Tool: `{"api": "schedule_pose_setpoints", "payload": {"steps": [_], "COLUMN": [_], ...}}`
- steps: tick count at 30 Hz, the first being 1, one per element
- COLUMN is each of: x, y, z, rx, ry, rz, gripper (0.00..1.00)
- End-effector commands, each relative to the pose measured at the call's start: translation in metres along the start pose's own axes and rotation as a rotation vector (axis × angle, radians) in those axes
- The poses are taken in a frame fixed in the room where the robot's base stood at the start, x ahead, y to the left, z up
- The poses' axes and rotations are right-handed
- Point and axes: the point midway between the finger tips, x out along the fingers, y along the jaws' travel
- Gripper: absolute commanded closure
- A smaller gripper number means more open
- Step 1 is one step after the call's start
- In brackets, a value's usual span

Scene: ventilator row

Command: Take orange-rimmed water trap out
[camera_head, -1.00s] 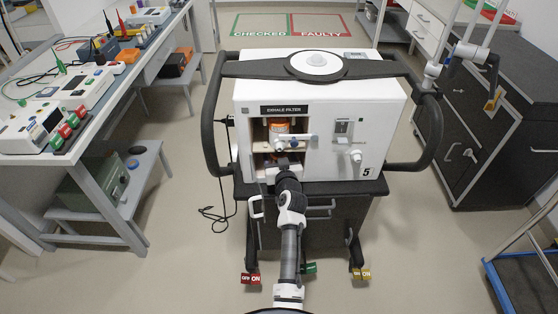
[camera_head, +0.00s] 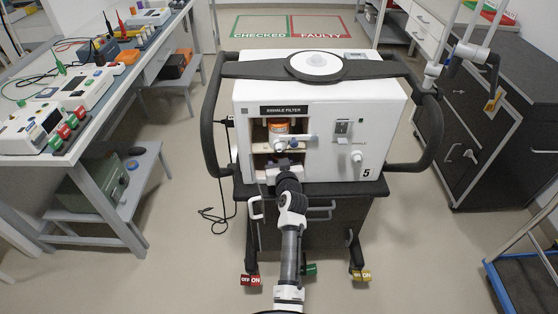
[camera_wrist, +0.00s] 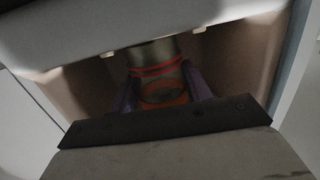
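The water trap (camera_wrist: 162,92) shows in the wrist view as a clear cup with an orange-red rim, inside the shadowed lower bay of the ventilator. The two purple fingers of my gripper (camera_wrist: 164,97) stand on either side of it, close to its wall. Whether they press on it I cannot tell. In the head view my gripper (camera_head: 279,164) is at the lower part of the opening under the label "EXHALE FILTER" and hides the trap. An orange filter body (camera_head: 278,126) sits above, behind a pale lever (camera_head: 281,138).
The white ventilator (camera_head: 330,112) stands on a dark cart (camera_head: 345,188) with black side handles. A workbench (camera_head: 125,95) is on the left and a dark cabinet (camera_head: 475,120) on the right. Floor zones marked CHECKED (camera_head: 258,34) and FAULTY (camera_head: 320,34) lie behind the ventilator.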

Motion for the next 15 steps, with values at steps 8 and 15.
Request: {"api": "schedule_pose_setpoints", "payload": {"steps": [8,15], "x": [0.0003,-0.0003], "y": [-0.0034,-0.0046], "z": [-0.0013,-0.0087], "rx": [0.0,0.0], "ry": [-0.001,0.001], "rz": [-0.006,-0.009], "gripper": [0.75,0.75]}}
